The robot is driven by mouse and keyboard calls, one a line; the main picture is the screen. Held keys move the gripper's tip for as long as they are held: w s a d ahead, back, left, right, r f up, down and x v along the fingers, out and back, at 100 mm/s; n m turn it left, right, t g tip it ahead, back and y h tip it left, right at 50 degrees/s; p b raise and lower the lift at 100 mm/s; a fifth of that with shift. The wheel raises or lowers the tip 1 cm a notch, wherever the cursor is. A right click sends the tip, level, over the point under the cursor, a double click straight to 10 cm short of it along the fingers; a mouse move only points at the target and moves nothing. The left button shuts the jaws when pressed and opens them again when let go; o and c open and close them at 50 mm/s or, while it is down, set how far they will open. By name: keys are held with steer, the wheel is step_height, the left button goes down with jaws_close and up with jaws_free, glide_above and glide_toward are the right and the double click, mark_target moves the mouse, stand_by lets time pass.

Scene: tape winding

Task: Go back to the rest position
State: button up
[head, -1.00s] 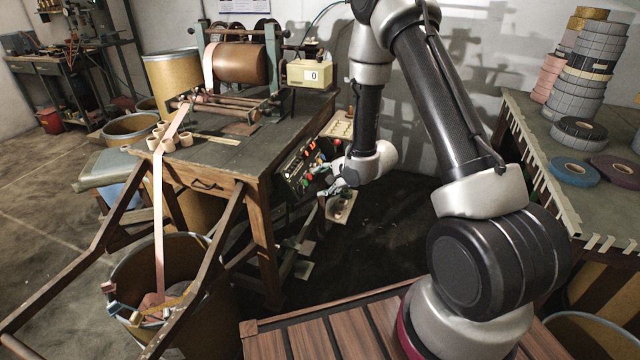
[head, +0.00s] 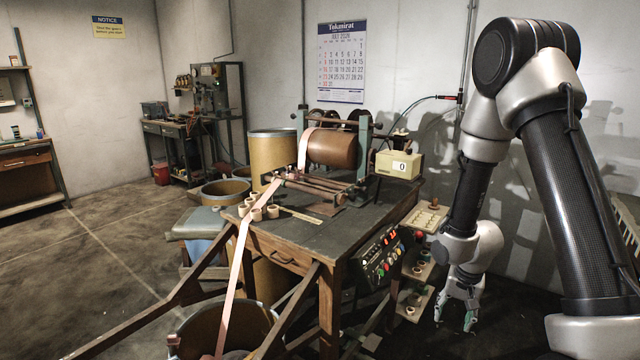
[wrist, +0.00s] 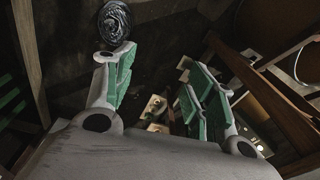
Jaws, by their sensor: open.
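My gripper (head: 457,314) hangs pointing down at the right of the winding table, beside the small shelves, in the head view. Its jaws are apart and nothing is between them. In the wrist view the two green-padded fingers (wrist: 155,95) stand wide apart over a dark floor. The control panel (head: 382,258) with coloured buttons is on the table's right front side, left of my gripper and apart from it.
The winding table (head: 290,235) carries a copper-coloured roll (head: 332,148) and a counter box (head: 398,165) reading 0. A pale tape strip (head: 236,275) runs down into a barrel (head: 205,325). Small shelves (head: 412,290) stand close to my gripper. Open floor (head: 100,240) lies at the left.

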steer(key=s+r+n+t, duration=0.1)
steer(key=s+r+n, duration=0.1)
steer(key=s+r, duration=0.5)
steer(key=s+d+r+n+t, duration=0.1)
steer(key=s+r, duration=0.6)
steer(key=r, duration=0.9)
steer(key=s+r+n+t, duration=0.1)
steer(key=s+r+n, duration=0.1)
steer(key=s+r, duration=0.5)
step_height(320, 180, up, 4)
steer(key=shift+d+r+n, duration=0.15)
steer(key=shift+d+n, duration=0.05)
steer(key=shift+n, duration=0.1)
